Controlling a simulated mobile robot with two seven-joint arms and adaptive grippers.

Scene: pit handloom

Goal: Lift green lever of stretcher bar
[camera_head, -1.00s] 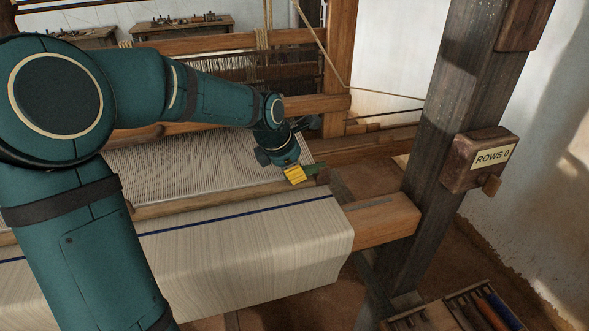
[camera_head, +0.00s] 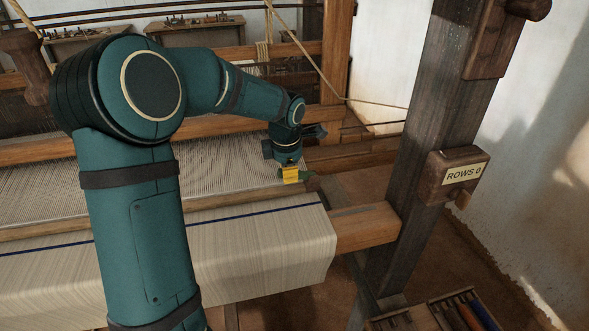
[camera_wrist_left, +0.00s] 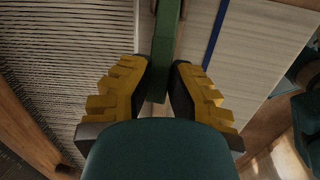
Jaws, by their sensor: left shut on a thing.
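The green lever (camera_wrist_left: 167,35) of the stretcher bar runs from the top edge to the middle of the left wrist view, over the boundary between bare threads and woven cloth. Its near end lies between the yellow-padded fingers of my left gripper (camera_wrist_left: 160,88), which is shut on it. The rest of the stretcher bar is hidden or hard to make out. My right gripper is out of view.
Woven cloth (camera_head: 250,247) with a blue stripe hangs over the front beam (camera_head: 367,228). White warp threads (camera_head: 220,165) stretch behind it. A dark post (camera_head: 420,150) with a "ROWS 0" box (camera_head: 453,177) stands at right. A tool tray (camera_head: 450,312) is at bottom right.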

